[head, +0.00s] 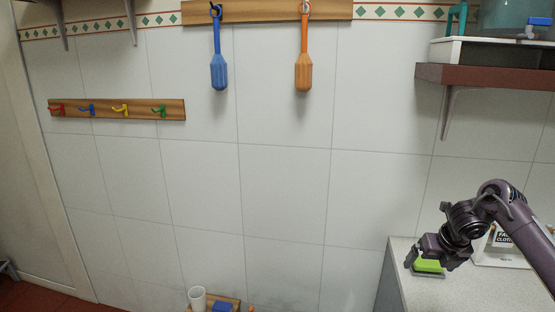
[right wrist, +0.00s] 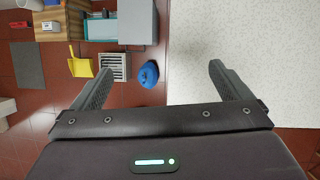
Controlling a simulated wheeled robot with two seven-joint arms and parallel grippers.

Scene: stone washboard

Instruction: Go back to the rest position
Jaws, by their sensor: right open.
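My right gripper (head: 424,256) is at the lower right of the head view, over the left edge of a speckled pale counter (head: 420,291). In the right wrist view the right gripper (right wrist: 160,70) has its two fingers wide apart with nothing between them. A bright green block-like thing (head: 429,266) shows just beneath the gripper in the head view; whether they touch I cannot tell. My left gripper is not in view.
A shelf (head: 490,77) juts from the wall above my right arm. Blue (head: 219,72) and orange (head: 303,75) tools hang on the wall. Low down are a white cup (head: 197,298) and, on the floor, a blue thing (right wrist: 149,74).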

